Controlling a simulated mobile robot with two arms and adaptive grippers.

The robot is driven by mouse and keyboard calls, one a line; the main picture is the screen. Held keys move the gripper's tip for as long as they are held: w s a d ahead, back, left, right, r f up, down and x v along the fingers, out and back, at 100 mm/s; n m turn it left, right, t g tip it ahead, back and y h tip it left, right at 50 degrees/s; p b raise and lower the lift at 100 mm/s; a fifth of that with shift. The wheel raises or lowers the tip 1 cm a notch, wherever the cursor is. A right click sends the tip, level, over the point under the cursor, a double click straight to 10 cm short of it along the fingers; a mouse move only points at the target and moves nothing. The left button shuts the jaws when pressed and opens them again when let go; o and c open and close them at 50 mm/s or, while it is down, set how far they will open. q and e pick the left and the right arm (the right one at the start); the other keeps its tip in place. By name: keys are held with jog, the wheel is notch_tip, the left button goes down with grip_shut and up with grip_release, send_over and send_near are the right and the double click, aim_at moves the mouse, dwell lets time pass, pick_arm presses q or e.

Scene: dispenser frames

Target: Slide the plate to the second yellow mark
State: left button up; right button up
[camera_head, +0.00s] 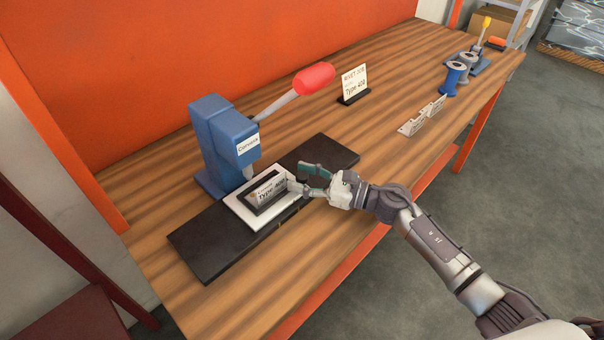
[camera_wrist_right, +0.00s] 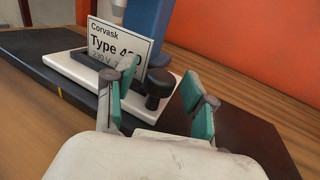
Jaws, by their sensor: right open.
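The white plate (camera_head: 240,211) lies on a long black rail (camera_head: 205,246) on the wooden bench, under the blue press. It carries a dark-framed label card reading "Corvask Type 40…" (camera_head: 268,190); the last part of the text is hidden in the right wrist view. A black knob (camera_wrist_right: 158,84) stands at the plate's near end. My right gripper (camera_head: 299,177) is open at that end, with its green-padded fingers on either side of the knob; contact is not clear. My left gripper is not in view.
The blue press (camera_head: 214,136) with a red-handled lever (camera_head: 314,79) stands behind the plate. A "Rivet job" sign (camera_head: 354,83) is farther back. Small cards (camera_head: 412,126) and blue spools (camera_head: 453,79) stand to the right. The bench between is clear. An orange wall closes the back.

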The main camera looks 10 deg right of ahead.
aim_at(271, 190)
jog(key=shift+a, duration=0.15)
grip_shut()
jog(key=s+a, duration=0.2)
jog(key=a, duration=0.1)
jog(key=s+a, duration=0.1)
jog(key=a, duration=0.1)
jog(key=shift+s+a, duration=0.15)
jog(key=shift+s, duration=0.15)
jog(key=shift+f, duration=0.1)
grip_release()
jog(key=shift+a, duration=0.1)
